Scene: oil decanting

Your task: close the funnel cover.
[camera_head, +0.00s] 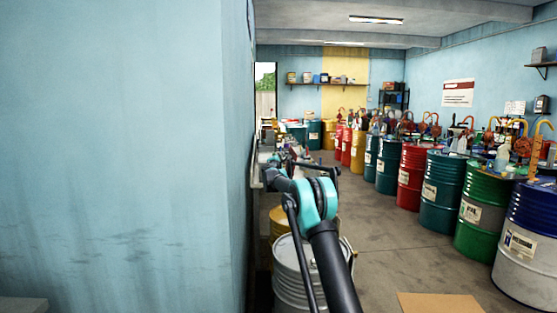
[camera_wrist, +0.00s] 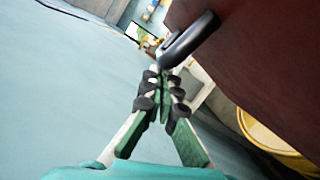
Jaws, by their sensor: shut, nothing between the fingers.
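In the wrist view my gripper (camera_wrist: 165,72) is shut and empty, its tips close together. A thick black bar or handle (camera_wrist: 192,36) lies right at the fingertips; I cannot tell whether they touch. It stands out from a large dark red surface (camera_wrist: 265,60) at the upper right, which seems to be the funnel cover, seen tilted. The funnel itself cannot be made out. In the head view my arm reaches forward over the drums by the wall and blocks the sight of the gripper and cover.
A blue wall (camera_head: 130,130) runs close along the left. A white drum (camera_head: 288,268) stands under my arm, with a yellow drum (camera_wrist: 252,128) below the red surface in the wrist view. Several drums, including a green one (camera_head: 480,238), line the right. The floor (camera_head: 385,235) between is mostly clear.

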